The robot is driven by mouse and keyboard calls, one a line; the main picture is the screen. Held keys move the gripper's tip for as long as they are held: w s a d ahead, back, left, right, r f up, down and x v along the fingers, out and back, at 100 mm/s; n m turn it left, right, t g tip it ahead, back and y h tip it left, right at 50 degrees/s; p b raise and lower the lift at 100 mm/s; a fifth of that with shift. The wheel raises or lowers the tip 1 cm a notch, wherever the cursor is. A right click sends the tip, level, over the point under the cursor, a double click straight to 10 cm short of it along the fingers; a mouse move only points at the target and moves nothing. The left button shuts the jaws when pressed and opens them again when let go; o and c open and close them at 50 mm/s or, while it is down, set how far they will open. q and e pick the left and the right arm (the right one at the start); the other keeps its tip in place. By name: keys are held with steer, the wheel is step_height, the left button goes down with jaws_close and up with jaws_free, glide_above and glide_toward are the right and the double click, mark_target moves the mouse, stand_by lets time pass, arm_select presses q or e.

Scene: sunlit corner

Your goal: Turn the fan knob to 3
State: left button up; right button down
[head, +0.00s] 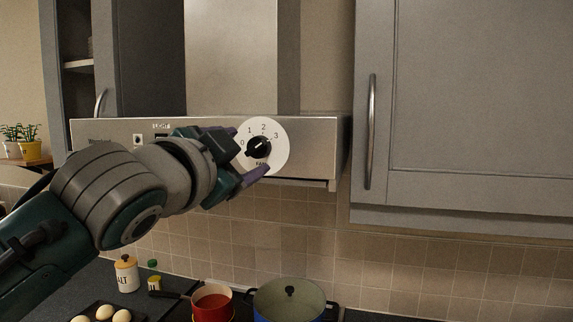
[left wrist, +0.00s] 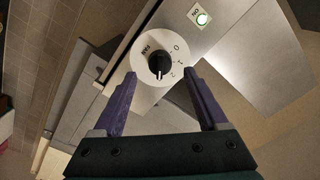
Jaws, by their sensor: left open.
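The fan knob (head: 259,147) is black and sits on a round white dial (head: 279,155) on the front of the steel range hood. In the left wrist view (left wrist: 160,74) a gap shows between each finger and the knob. My right gripper is out of view.
A grey cabinet (head: 470,100) with a vertical handle is on the right. Below stand a red pot (head: 212,310), a blue pot (head: 290,300) and a salt jar (head: 127,277).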

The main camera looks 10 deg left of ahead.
arm_select(q)
steer(key=shift+s+a+b, duration=0.1)
steer(key=shift+s+b, duration=0.8)
steer(key=shift+s, duration=2)
